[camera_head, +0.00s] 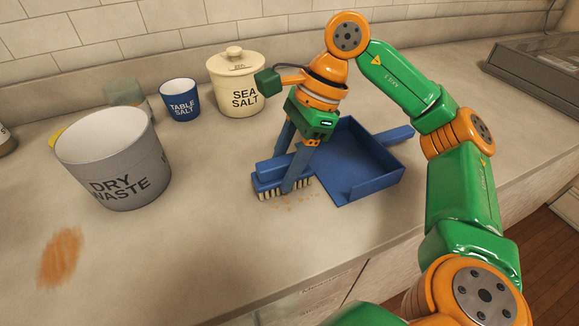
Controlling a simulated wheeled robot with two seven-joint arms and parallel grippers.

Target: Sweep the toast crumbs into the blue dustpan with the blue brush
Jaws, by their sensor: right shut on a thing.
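The blue brush (266,178) is low on the counter with its pale bristles down. My right gripper (292,182) is shut on the brush, its fingers pointing down. The blue dustpan (362,165) lies flat just right of the brush, its handle pointing to the upper right. Small tan toast crumbs (293,199) lie on the counter by the bristles, in front of the pan's left side. The fingers and brush may hide more crumbs. My left gripper is not in view.
A grey DRY WASTE bin (115,160) stands at the left. A blue TABLE SALT cup (180,100) and a lidded SEA SALT jar (236,85) stand behind. An orange-brown smear (61,258) marks the front left counter. A grey appliance (540,65) is at the far right.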

